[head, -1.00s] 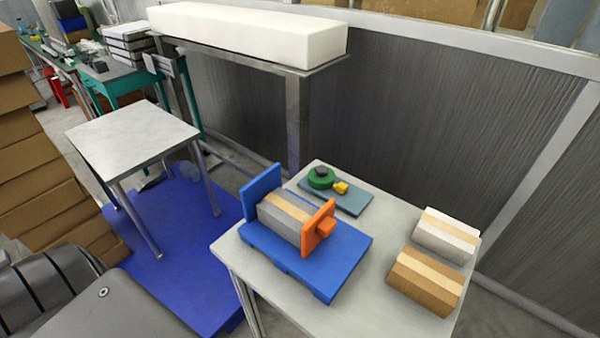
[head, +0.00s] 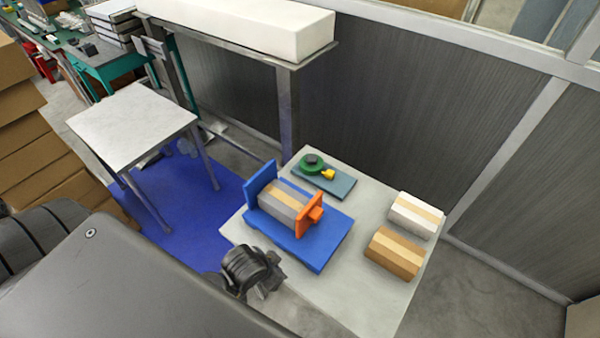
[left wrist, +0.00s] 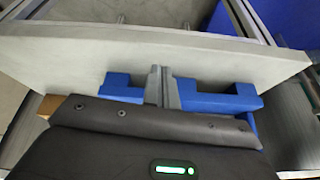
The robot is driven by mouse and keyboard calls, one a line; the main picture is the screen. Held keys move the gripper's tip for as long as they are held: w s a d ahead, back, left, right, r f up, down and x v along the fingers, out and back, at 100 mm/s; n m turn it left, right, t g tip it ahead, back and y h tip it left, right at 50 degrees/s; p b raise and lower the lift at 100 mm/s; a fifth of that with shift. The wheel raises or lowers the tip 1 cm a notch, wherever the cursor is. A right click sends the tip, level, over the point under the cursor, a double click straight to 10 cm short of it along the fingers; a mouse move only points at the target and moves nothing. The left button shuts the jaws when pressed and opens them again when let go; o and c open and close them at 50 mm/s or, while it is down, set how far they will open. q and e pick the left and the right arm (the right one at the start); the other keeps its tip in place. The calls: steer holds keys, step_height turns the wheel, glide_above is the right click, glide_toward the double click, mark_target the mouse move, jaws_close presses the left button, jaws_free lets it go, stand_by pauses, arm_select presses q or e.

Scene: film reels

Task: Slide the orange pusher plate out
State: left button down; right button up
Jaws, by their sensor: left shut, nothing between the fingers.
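The orange pusher plate (head: 309,215) stands upright with its knob facing right, at the right end of a grey reel stack with a tan band (head: 284,203). A blue fixture (head: 322,244) carries both, with an upright blue end plate (head: 261,188) at the left. In the head view my left wrist is at the table's near left edge, apart from the pusher plate; its fingers cannot be made out there. In the left wrist view my left gripper (left wrist: 162,86) is shut and empty, in front of blue fixture parts (left wrist: 215,96). The pusher plate is not visible there. My right gripper is out of view.
The grey table (head: 368,200) also holds a slate tray (head: 340,189) with a green round part (head: 311,162) and a yellow piece (head: 328,174). White (head: 416,212) and brown (head: 394,252) banded blocks lie at the right. Bare tabletop lies right of the fixture.

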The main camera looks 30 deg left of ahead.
arm_select(q)
steer(key=w+d+r+m+t+h+p, duration=0.2)
steer(key=w+d+r+m+h, duration=0.5)
steer(key=w+d+r+m, duration=0.75)
steer(key=r+m+g+y, duration=0.1)
steer(key=r+m+g, duration=0.1)
steer(key=g, duration=0.2)
glide_above(313, 217)
steer(key=w+d, duration=0.3)
steer(key=a+r+g+y, duration=0.2)
steer(key=a+y, duration=0.1)
steer(key=a, duration=0.6)
steer(key=f+b, duration=0.4)
steer(key=f, duration=0.1)
steer(key=f+b, duration=0.2)
steer(key=shift+s+d+f+b, duration=0.2)
steer(key=shift+d+b, duration=0.05)
steer(key=shift+b, duration=0.15)
steer(key=shift+r, duration=0.1)
steer(key=shift+d, duration=0.1)
